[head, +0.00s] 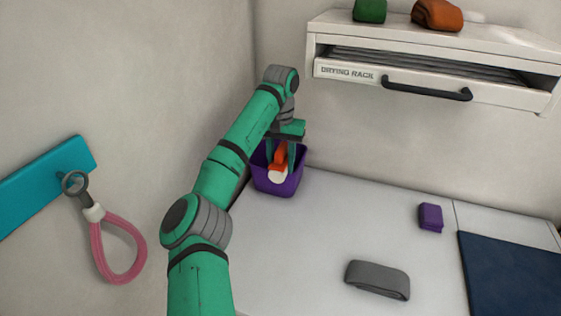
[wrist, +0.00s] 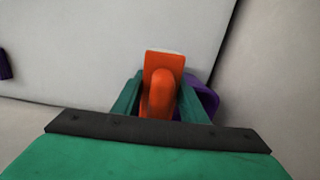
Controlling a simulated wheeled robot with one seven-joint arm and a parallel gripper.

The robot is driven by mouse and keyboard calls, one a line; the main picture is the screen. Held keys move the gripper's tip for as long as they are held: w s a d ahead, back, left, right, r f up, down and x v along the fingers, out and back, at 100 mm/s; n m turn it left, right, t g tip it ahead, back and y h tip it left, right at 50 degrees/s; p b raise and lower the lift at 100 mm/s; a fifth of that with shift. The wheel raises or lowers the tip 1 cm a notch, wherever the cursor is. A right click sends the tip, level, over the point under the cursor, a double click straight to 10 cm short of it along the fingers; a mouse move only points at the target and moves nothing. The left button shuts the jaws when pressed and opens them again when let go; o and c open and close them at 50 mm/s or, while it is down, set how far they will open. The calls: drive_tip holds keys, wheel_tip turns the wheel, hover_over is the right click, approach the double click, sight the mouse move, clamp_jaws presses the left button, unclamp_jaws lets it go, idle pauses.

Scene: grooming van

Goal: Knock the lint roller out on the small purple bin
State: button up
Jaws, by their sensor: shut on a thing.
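The lint roller (head: 277,174) has an orange handle and a white roll end. It also shows in the wrist view (wrist: 162,90), with its orange handle between the green fingers. My gripper (head: 281,160) is shut on the lint roller and holds it at the small purple bin (head: 280,189). The bin stands in the back left corner of the white counter, and part of it shows behind the fingers in the wrist view (wrist: 207,98). The roll end is in front of or over the bin's opening; I cannot tell whether it touches the rim.
A drying rack (head: 430,75) with a black handle is on the back wall, with green and orange rolled items on top. A grey object (head: 377,280), a small purple block (head: 430,217) and a dark blue mat (head: 510,270) lie on the counter (head: 330,230). A pink loop (head: 118,250) hangs at left.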

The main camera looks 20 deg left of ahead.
sight(281, 147)
drive_tip(key=shift+f, duration=0.45)
idle(1.0)
drive_tip(key=shift+r, duration=3)
drive_tip(key=shift+w, duration=0.1)
drive_tip(key=shift+a, duration=0.1)
